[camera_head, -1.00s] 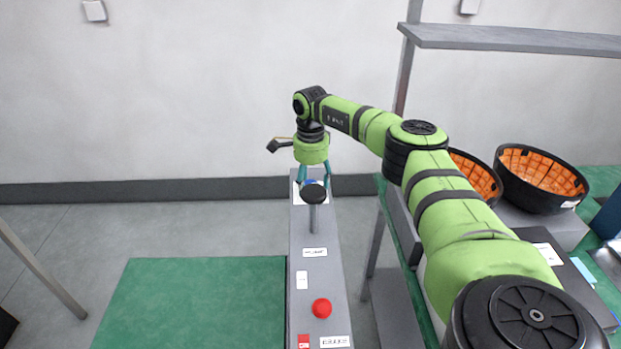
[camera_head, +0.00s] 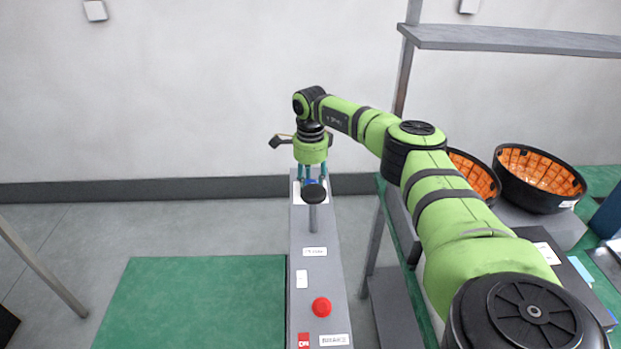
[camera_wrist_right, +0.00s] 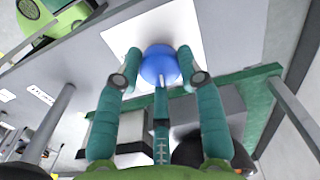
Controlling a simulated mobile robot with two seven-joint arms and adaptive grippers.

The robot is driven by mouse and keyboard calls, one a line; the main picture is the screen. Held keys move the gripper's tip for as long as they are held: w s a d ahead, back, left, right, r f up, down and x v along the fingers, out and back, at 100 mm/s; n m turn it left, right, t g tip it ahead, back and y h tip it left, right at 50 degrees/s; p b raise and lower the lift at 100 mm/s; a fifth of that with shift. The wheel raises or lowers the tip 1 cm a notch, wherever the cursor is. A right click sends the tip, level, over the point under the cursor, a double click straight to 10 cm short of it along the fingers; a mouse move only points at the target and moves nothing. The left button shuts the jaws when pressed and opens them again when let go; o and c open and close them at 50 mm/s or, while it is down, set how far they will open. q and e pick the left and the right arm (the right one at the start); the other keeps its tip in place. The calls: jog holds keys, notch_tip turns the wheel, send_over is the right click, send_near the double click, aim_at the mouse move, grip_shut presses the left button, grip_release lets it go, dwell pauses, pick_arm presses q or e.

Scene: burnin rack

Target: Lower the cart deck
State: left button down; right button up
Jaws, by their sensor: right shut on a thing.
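A narrow grey panel (camera_head: 308,230) runs away from me in the head view. A blue ball-shaped knob (camera_wrist_right: 159,64) sits on a white plate (camera_wrist_right: 185,30) at its far end. My right gripper (camera_head: 311,181) points down there, and its teal fingers are shut on the blue knob. In the head view the blue knob is mostly hidden behind a black knob on a post (camera_head: 314,194). A green flat surface (camera_head: 190,305), perhaps the cart deck, lies left of the panel. My left gripper is not in view.
A red button (camera_head: 321,307) and several labels are on the panel's near part. Two black bowls with orange linings, one clearly visible (camera_head: 540,180), stand on the right under a grey shelf (camera_head: 520,39). Grey floor is clear beyond the green surface.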

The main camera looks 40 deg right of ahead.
jog(key=m+p, duration=0.1)
jog(key=m, duration=0.3)
jog(key=m+p, duration=0.1)
jog(key=m, duration=0.3)
jog(key=m+p, duration=0.1)
jog(key=m, duration=0.3)
jog(key=shift+f, duration=0.1)
jog(key=shift+m+p, duration=0.6)
jog(key=shift+m, duration=1.1)
jog(key=shift+s, duration=0.1)
jog(key=o, duration=1.1)
jog(key=shift+o, duration=0.2)
notch_tip(320, 180, up, 12)
